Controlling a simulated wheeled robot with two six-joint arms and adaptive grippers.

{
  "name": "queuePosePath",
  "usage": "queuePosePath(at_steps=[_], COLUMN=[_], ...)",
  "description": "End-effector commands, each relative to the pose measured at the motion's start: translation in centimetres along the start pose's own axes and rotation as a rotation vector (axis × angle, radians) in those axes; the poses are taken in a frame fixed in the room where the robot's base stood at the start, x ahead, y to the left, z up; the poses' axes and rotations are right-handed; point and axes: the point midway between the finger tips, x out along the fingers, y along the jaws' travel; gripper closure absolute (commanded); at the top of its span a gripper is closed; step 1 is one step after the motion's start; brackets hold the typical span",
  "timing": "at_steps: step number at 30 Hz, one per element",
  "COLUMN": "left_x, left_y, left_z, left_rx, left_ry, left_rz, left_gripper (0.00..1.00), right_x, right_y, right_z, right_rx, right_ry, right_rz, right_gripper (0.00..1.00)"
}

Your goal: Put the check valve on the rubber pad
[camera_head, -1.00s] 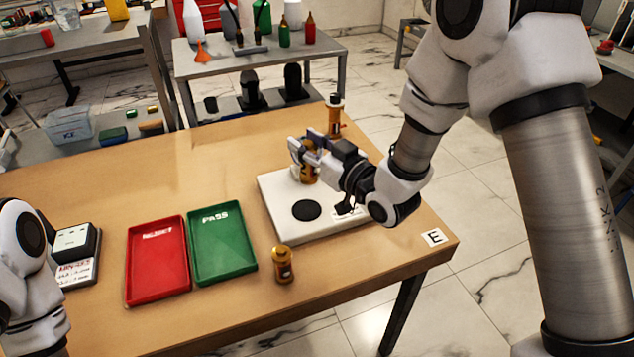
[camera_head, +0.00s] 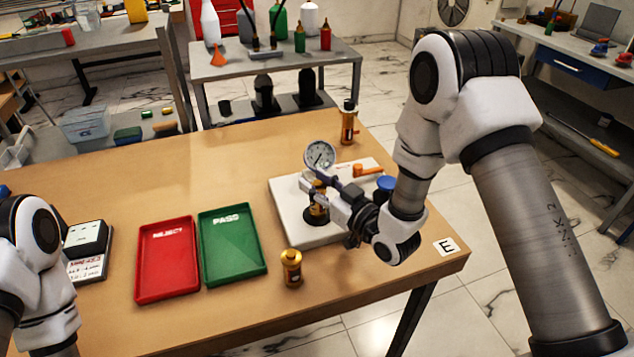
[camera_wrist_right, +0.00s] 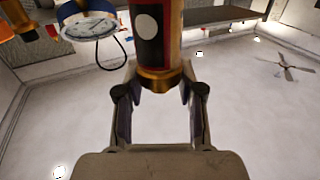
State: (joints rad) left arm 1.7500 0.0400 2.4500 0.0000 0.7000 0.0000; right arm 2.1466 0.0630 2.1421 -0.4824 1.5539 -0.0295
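My right gripper (camera_head: 318,190) is shut on the check valve (camera_head: 317,206), an upright brass cylinder with a dark and red label. In the right wrist view the valve (camera_wrist_right: 160,45) sits between the two fingertips. In the head view the valve stands at the black round rubber pad (camera_head: 314,221), which it mostly covers. I cannot tell whether its base touches the pad. The pad lies on the white rig plate (camera_head: 290,205). My left arm shows at the left edge, but its gripper is out of view.
A dial gauge (camera_head: 320,155) and an orange handle (camera_head: 368,170) are close behind the gripper. Other brass parts stand at the front (camera_head: 291,268) and back (camera_head: 348,122). Red (camera_head: 168,258) and green (camera_head: 232,245) trays lie left. Bare table lies behind the trays.

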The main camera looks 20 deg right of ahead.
Motion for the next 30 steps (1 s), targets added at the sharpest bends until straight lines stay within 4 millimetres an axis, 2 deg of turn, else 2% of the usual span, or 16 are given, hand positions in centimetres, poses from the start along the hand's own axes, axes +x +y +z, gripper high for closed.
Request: queuePosePath(at_steps=[1,2,14,17,24,27,30], left_x=[0.0,0.0,-0.2,0.1,0.6,0.7,0.7], left_y=[0.0,0.0,0.0,0.0,0.0,0.0,0.0], left_z=[0.0,0.0,0.0,0.0,0.0,0.0,0.0], left_rx=[0.0,0.0,0.0,0.0,0.0,0.0,0.0], left_ry=[0.0,0.0,0.0,0.0,0.0,0.0,0.0], left_rz=[0.0,0.0,0.0,0.0,0.0,0.0,0.0], left_gripper=[0.6,0.6,0.6,0.6,0.6,0.6,0.6], right_x=[0.0,0.0,-0.4,-2.2,-8.6,-10.5,-11.6], right_y=[0.0,0.0,0.1,0.1,0.2,0.1,0.1], right_z=[0.0,0.0,-0.2,-0.1,-0.2,-0.3,-0.3], right_rx=[0.0,0.0,0.001,0.004,0.009,0.006,0.003], right_ry=[-0.001,-0.001,-0.003,-0.004,-0.003,-0.002,-0.002], right_rz=[0.0,0.0,0.002,0.003,0.007,0.006,0.003], right_gripper=[0.45,0.38,0.38,0.38,0.38,0.38,0.38])
